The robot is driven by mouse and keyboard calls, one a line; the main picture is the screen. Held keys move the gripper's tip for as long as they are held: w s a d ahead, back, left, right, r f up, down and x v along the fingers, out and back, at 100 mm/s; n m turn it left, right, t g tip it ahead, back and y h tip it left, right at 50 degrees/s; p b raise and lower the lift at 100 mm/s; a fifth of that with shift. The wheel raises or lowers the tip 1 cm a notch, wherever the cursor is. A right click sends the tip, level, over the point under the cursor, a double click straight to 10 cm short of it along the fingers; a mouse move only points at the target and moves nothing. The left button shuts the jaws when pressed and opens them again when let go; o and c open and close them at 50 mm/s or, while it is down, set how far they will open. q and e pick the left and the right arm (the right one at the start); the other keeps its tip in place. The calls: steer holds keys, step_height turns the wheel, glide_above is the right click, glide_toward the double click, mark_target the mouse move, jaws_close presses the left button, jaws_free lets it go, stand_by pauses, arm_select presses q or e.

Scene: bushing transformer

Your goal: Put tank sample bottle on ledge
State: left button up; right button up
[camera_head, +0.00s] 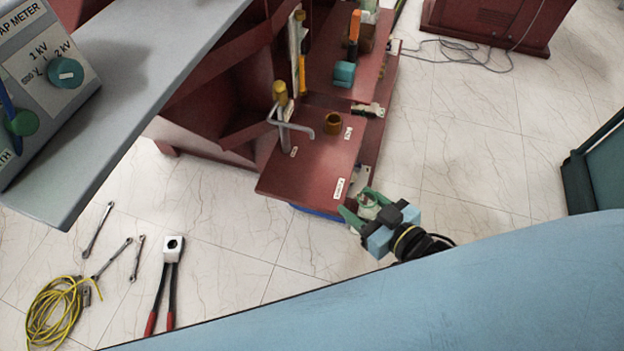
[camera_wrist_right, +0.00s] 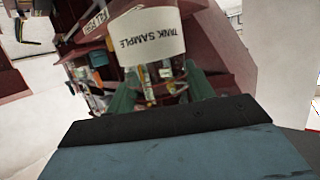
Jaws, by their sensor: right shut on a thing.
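My right gripper (camera_head: 358,208) is shut on the tank sample bottle (camera_head: 368,209), just off the near right corner of a dark red ledge (camera_head: 312,172). The bottle is small and pale in the head view, mostly hidden by the green fingers. In the right wrist view its white label (camera_wrist_right: 150,36) reads "TANK SAMPLE", upside down, between the green fingers of the gripper (camera_wrist_right: 160,95). I cannot tell whether the bottle touches the ledge. My left gripper is not in view.
The ledge carries a bent grey pipe (camera_head: 290,127) and a brown round fitting (camera_head: 333,124). Wrenches (camera_head: 112,258), a red-handled tool (camera_head: 166,283) and yellow cable (camera_head: 56,312) lie on the floor. A grey panel with a meter (camera_head: 45,85) fills the upper left.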

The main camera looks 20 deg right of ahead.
steer(key=shift+s+f, duration=0.35)
steer(key=shift+f, duration=0.1)
steer(key=w+a, duration=0.1)
steer(key=w, duration=0.3)
steer(key=w+a+b, duration=0.1)
steer(key=w+a, duration=0.1)
steer(key=w, duration=0.2)
steer(key=w+a, duration=0.1)
steer(key=w, duration=0.3)
steer(key=shift+a, duration=0.4)
steer(key=shift+w+a, duration=0.2)
steer(key=shift+w, duration=0.35)
steer(key=x, duration=0.1)
steer(key=b+x, duration=0.1)
steer(key=x, duration=0.1)
steer(key=shift+w+a+r, duration=0.15)
steer(key=shift+w+r, duration=0.15)
steer(key=shift+r, duration=0.05)
steer(key=shift+s+f, duration=0.15)
steer(key=shift+f, duration=0.55)
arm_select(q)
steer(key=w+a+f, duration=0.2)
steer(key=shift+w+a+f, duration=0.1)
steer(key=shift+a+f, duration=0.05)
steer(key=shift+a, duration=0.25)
